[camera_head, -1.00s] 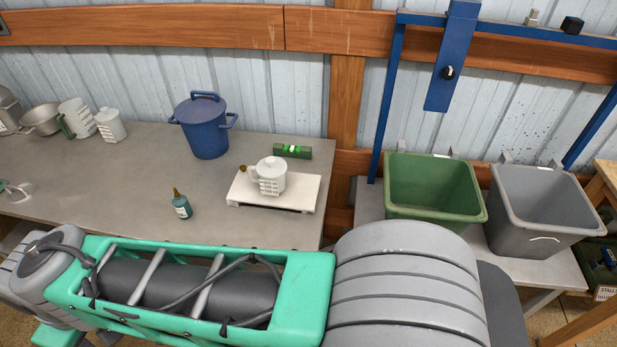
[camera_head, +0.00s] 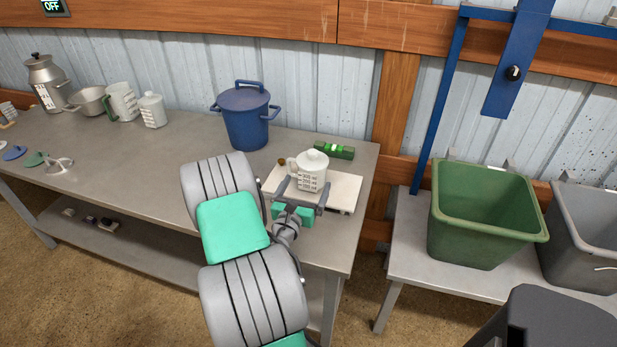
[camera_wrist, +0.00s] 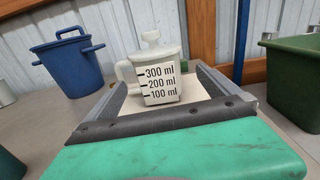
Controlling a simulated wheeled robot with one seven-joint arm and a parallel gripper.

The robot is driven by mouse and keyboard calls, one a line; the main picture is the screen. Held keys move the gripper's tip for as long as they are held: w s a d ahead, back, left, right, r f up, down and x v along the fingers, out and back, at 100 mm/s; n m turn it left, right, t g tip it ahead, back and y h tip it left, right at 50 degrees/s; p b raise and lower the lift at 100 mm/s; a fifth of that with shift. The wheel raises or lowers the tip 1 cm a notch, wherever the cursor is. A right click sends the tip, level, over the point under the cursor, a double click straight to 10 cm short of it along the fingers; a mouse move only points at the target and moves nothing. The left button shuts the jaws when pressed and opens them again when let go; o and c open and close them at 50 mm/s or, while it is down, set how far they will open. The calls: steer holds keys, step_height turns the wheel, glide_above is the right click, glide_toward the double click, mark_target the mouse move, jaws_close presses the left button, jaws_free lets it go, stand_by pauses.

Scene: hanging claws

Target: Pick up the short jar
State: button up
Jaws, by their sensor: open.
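A short white lidded jar (camera_head: 312,172) with a side handle and volume marks stands upright on a pale board (camera_head: 345,190) near the table's right end. In the wrist view the jar (camera_wrist: 160,75) reads 300, 200 and 100 ml. My gripper (camera_head: 304,186) is open and low over the board, at the jar's near side. In the wrist view its fingers (camera_wrist: 160,82) reach forward to either side of the jar. I cannot tell whether they touch it. A similar white lidded jar (camera_head: 152,111) stands further left at the back of the table.
A blue lidded pot (camera_head: 245,118) stands behind and left of the board. A green spirit level (camera_head: 334,151) lies behind it. A green bin (camera_head: 480,222) and a grey bin (camera_head: 585,240) stand to the right.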

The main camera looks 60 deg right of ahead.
mark_target(308, 176)
steer(key=d, duration=0.2)
steer(key=w+d+p, duration=0.1)
steer(key=d, duration=0.1)
steer(key=d+p, duration=0.1)
steer(key=d, duration=0.1)
steer(key=shift+w+d, duration=0.25)
steer(key=shift+d, duration=0.15)
steer(key=c, duration=2.1)
steer(key=shift+c, duration=0.3)
steer(key=shift+r, duration=0.25)
